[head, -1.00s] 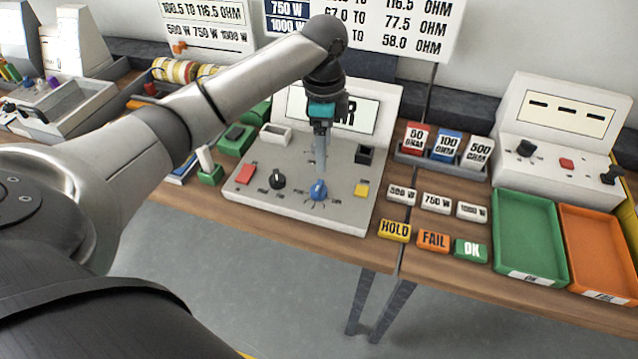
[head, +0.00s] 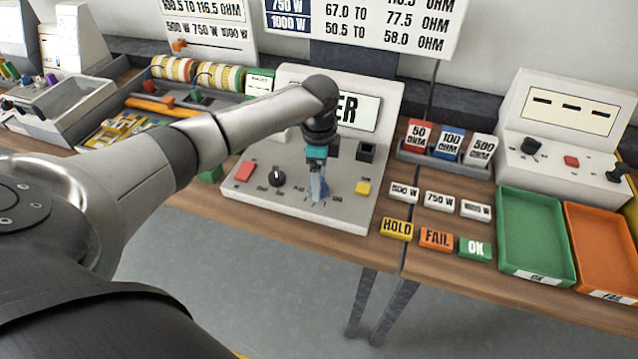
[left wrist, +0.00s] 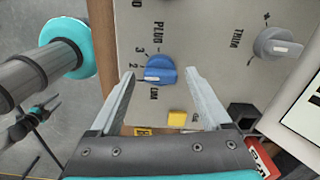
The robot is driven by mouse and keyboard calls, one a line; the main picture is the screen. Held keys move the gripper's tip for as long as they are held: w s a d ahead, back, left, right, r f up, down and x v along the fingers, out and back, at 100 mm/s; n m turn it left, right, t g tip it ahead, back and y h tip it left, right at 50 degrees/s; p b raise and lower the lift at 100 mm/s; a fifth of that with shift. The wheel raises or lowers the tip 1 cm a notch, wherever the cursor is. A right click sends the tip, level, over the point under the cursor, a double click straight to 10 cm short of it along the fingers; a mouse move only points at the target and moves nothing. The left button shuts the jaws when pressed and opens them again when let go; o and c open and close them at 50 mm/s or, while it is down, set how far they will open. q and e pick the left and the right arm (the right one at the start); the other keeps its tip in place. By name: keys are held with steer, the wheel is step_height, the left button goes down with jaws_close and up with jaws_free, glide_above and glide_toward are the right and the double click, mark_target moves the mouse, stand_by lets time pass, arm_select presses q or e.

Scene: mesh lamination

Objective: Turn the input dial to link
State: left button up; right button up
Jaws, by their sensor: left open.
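The blue input dial (head: 318,197) is on the sloped grey panel (head: 260,205). In the left wrist view the dial (left wrist: 160,69) has a white pointer mark on its lower left side, near the 2 and link labels; which one it points at is hard to tell. My left gripper (left wrist: 160,74) is open, with one finger on each side of the dial and gaps visible between. In the head view my left gripper (head: 317,188) points down over the dial and partly hides it. A small dark gripper-like part with teal, likely my right gripper (left wrist: 32,120), shows at the left wrist view's edge.
A grey trim dial (left wrist: 278,43), a yellow button (head: 363,188), a black knob (head: 277,178) and a red button (head: 244,171) share the panel. Labelled blocks, a green tray (head: 534,275) and an orange tray (head: 568,220) lie to the right.

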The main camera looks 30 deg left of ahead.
arm_select(q)
steer(key=shift+f, duration=0.8)
steer(key=shift+c, duration=0.3)
jaws_close()
steer(key=shift+r+n+p, duration=0.15)
steer(key=shift+n+p, duration=0.35)
steer(key=shift+p, duration=0.2)
steer(key=n+p, duration=0.4)
steer(key=p, duration=0.1)
steer(key=shift+r, duration=0.1)
steer(key=shift+d+n+p, duration=0.1)
steer(key=shift+n+p, duration=0.65)
steer(key=shift+n, duration=0.05)
steer(key=n+p, duration=0.3)
steer(key=n, duration=0.1)
steer(key=shift+n, duration=0.3)
steer(key=n+p, duration=0.1)
steer(key=n, duration=0.3)
steer(key=shift+n+p, duration=0.4)
steer(key=shift+w, duration=0.1)
